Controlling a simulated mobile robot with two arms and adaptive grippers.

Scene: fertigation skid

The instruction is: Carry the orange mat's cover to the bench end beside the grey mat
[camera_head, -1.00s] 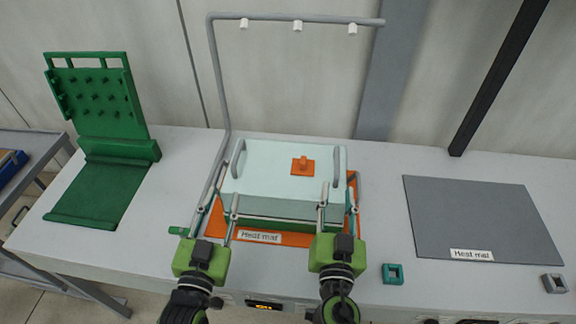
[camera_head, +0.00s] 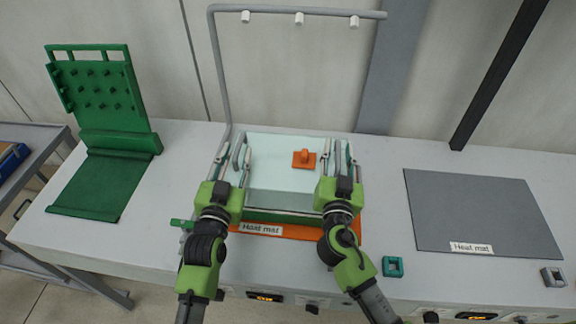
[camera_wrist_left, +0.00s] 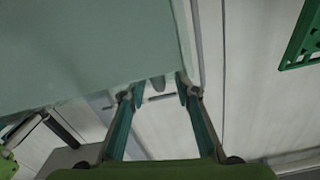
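The orange mat (camera_head: 300,231) lies mid-bench with a "Heat mat" label at its front. Its cover (camera_head: 275,155), a pale translucent box with an orange piece (camera_head: 303,159) on top and a grey handle at each side, stands over a green tray on it. My left gripper (camera_head: 235,158) is open at the left handle; the left wrist view shows that handle (camera_wrist_left: 158,84) between its spread fingertips (camera_wrist_left: 158,93), with gaps on both sides. My right gripper (camera_head: 339,160) looks open at the right handle; contact cannot be told. The grey mat (camera_head: 480,210) lies flat and empty at right.
A green pegged stand (camera_head: 105,95) is on the bench's left end. A grey pipe frame (camera_head: 300,11) with white nozzles arches above the cover. Small teal (camera_head: 393,267) and grey (camera_head: 553,277) blocks sit near the front edge. Bare bench lies between the mats.

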